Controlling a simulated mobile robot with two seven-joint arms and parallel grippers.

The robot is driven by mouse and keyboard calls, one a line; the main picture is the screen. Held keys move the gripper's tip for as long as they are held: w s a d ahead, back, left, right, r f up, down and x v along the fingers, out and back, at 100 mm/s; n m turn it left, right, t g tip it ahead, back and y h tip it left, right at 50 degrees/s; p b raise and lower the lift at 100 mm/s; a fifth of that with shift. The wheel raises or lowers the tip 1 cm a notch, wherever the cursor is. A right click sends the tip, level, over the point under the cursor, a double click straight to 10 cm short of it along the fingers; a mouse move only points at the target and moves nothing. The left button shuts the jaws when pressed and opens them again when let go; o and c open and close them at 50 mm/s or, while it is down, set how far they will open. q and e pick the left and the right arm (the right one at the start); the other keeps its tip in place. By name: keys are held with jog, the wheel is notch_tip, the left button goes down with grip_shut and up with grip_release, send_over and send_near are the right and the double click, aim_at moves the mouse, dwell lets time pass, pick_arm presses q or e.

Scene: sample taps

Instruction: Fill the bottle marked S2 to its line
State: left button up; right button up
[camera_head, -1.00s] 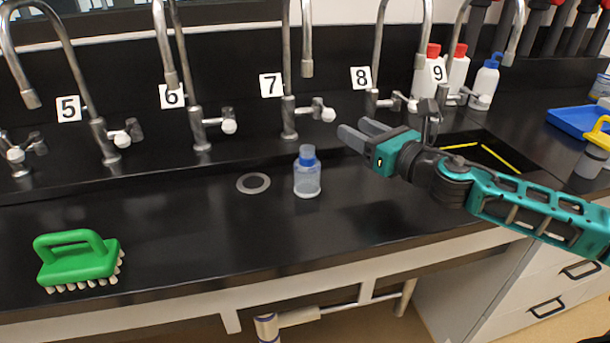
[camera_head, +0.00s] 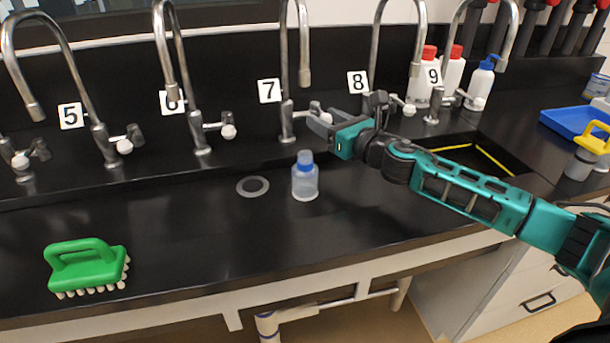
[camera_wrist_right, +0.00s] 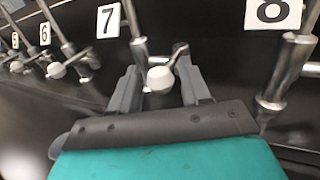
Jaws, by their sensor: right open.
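A small clear bottle with a blue neck (camera_head: 305,178) stands upright on the black bench, below and slightly right of tap 7 (camera_head: 287,122). I cannot read a mark or a line on it. My right gripper (camera_head: 320,124) is open beside the tap 7 handle. In the right wrist view the white handle knob (camera_wrist_right: 160,78) shows between the two open fingers (camera_wrist_right: 158,90), and I cannot tell whether they touch it. My left gripper is not in view.
Taps 5, 6, 8 and 9 stand along the back wall. A round drain (camera_head: 253,186) lies left of the bottle. A green brush (camera_head: 88,266) is at front left. White bottles (camera_head: 452,72), a blue tray (camera_head: 573,121) and a sink are at right.

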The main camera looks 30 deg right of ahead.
jog(key=shift+d+f, duration=0.1)
jog(key=shift+d, duration=0.35)
jog(key=d+b, duration=0.1)
jog(key=d, duration=0.2)
jog(key=shift+w+d+b, duration=0.15)
jog(key=shift+b, duration=0.15)
dwell(1.1)
jog(key=a+p, duration=0.1)
jog(key=a, duration=0.2)
jog(key=shift+s, duration=0.2)
dwell(1.3)
jog(key=shift+p, duration=0.35)
